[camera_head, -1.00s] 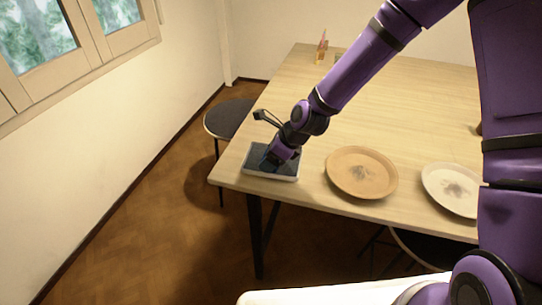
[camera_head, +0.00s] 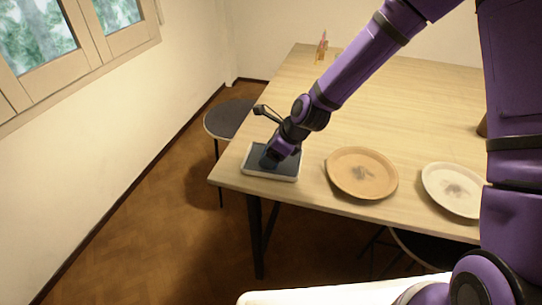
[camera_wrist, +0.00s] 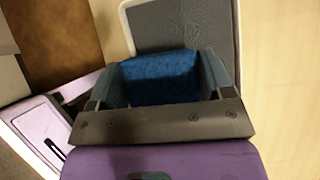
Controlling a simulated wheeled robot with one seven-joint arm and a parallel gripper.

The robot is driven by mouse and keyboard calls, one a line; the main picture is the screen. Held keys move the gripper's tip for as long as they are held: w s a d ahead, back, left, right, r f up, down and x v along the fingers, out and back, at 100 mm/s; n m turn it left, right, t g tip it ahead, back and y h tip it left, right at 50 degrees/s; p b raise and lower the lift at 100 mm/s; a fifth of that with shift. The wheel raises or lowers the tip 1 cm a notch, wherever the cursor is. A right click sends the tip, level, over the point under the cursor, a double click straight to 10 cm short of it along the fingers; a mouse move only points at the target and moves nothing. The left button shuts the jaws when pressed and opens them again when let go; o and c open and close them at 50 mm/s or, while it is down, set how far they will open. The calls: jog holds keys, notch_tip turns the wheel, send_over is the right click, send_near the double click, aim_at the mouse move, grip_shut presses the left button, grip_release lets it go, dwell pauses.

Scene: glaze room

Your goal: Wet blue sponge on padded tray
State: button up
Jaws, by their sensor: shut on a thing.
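My gripper (camera_wrist: 165,85) is shut on the blue sponge (camera_wrist: 160,78), which shows between its two fingers in the wrist view. In the head view my gripper (camera_head: 270,158) is low over the padded tray (camera_head: 288,176), at the near left corner of the table. The tray has a white rim and a dark grey pad, and its pad also fills the top of the wrist view (camera_wrist: 185,25). The sponge is over or on the pad; I cannot tell whether it touches. In the head view the sponge is mostly hidden by my gripper.
An orange-brown plate (camera_head: 362,174) stands right of the tray, and a pale plate (camera_head: 455,190) is farther right. A small orange item (camera_head: 321,46) stands at the table's far edge. A dark round stool (camera_head: 228,118) is at the left. The table's middle (camera_head: 410,110) is clear.

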jog(key=shift+r, duration=2.65)
